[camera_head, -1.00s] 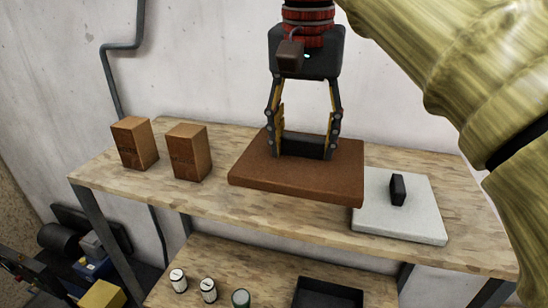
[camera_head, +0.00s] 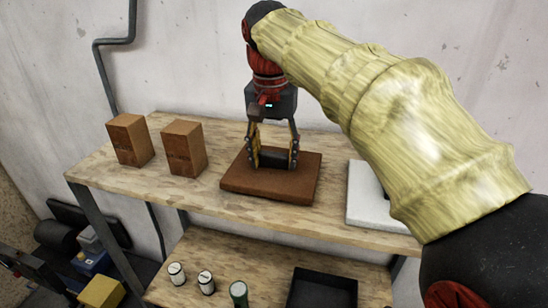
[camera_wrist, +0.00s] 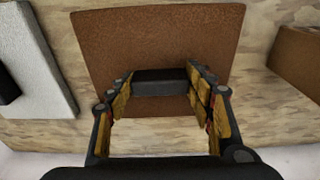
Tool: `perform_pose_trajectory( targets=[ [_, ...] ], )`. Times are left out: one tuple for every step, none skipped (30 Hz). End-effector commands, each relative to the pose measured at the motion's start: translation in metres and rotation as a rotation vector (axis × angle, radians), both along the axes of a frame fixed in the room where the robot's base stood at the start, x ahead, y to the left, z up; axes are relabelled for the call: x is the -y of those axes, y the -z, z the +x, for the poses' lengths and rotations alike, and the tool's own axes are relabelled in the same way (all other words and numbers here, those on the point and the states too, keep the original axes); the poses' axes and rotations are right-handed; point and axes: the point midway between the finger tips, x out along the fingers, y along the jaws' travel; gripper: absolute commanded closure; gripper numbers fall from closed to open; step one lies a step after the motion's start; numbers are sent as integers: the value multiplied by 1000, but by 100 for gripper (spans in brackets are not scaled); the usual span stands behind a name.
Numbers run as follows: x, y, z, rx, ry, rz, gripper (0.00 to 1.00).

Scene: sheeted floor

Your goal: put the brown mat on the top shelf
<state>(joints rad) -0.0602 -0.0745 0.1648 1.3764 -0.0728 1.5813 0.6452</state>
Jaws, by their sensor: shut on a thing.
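The brown mat (camera_head: 240,178) is a flat square slab with a black block handle (camera_head: 273,158) on its top. It is at the middle of the top shelf (camera_head: 205,208), between two brown blocks and a white slab. It looks level and appears to rest on the boards, though its underside is hidden. My gripper (camera_head: 272,161) points down over the mat and is shut on the black handle. In the wrist view the mat (camera_wrist: 150,30) lies under the fingers, with the handle (camera_wrist: 160,82) between them.
Two brown blocks (camera_head: 129,140) (camera_head: 184,149) stand to the left on the top shelf. A white slab (camera_head: 368,200) lies to the right, partly hidden by my arm. The lower shelf (camera_head: 225,255) holds small cans (camera_head: 205,283) and a black tray (camera_head: 322,290). A wall stands behind.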

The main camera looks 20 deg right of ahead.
Motion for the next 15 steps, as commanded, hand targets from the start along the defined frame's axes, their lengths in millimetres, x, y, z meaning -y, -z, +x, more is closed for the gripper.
perform_pose_trajectory(
  targets=[
    [0,2,-1,3,0,1,76],
    [0,5,-1,4,0,0,76],
    [0,7,-1,4,0,0,76],
    [0,8,-1,4,0,0,76],
    [0,8,-1,3,0,1,76],
    [0,8,0,4,0,0,76],
    [0,8,0,3,0,1,76],
    [0,8,0,3,0,1,76],
    [0,8,0,3,0,1,76],
    [0,8,0,3,0,1,76],
    [0,8,0,3,0,1,76],
    [0,9,0,3,0,1,76],
    [0,10,0,3,0,1,76],
    [0,11,0,3,0,1,76],
    [0,12,-1,3,0,1,76]
  ],
)
